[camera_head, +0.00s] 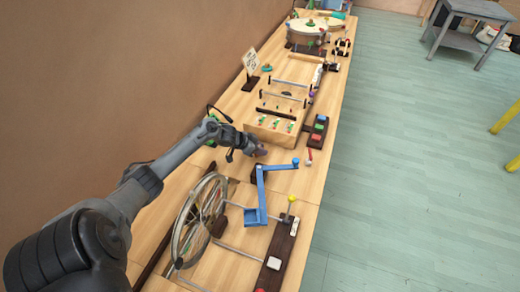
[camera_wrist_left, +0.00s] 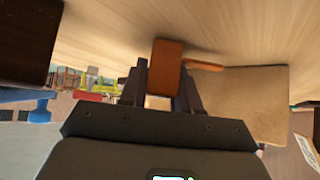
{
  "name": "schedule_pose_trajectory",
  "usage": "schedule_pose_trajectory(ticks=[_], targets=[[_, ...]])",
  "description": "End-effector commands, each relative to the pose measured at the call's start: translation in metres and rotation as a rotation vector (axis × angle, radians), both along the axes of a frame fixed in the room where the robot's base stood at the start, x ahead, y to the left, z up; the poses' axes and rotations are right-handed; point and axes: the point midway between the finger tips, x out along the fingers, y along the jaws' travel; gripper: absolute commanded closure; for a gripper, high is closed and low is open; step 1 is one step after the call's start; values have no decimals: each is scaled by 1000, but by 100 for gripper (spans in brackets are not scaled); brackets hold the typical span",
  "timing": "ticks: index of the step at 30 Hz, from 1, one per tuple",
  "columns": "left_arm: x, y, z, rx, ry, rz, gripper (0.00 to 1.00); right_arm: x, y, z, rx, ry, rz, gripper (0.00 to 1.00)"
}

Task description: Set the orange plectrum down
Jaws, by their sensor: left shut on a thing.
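My left gripper (camera_head: 257,150) is low over the wooden bench, between the spoked wheel and the wooden box with strings. In the left wrist view its two dark fingers (camera_wrist_left: 162,88) are shut on an orange block-like piece, which I take for the orange plectrum (camera_wrist_left: 166,68). The piece sticks out past the fingertips, close to the wood surface; I cannot tell whether it touches it. In the head view the plectrum is too small or hidden to make out. My right gripper is in neither view.
A spoked wheel (camera_head: 199,220) and a blue crank-like arm (camera_head: 259,190) stand near the gripper. The stringed wooden box (camera_head: 277,127) is just beyond. In the wrist view a thin orange strip (camera_wrist_left: 203,65) and a pale wooden block (camera_wrist_left: 243,105) lie beside the held piece.

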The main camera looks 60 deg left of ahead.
Motion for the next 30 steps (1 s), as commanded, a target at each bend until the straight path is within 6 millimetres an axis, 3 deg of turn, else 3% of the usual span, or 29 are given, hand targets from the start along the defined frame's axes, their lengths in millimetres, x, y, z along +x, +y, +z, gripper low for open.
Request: schedule_pose_trajectory(ticks=[5,6,11,22,30], targets=[[0,0,-4,-1,0,-1,100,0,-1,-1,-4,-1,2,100],[0,0,-3,-1,0,-1,66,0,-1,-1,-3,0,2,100],[0,0,-3,-1,0,-1,43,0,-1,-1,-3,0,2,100],[0,0,2,0,0,0,43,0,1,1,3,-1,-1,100],[-23,3,24,1,3,-2,43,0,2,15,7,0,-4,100]])
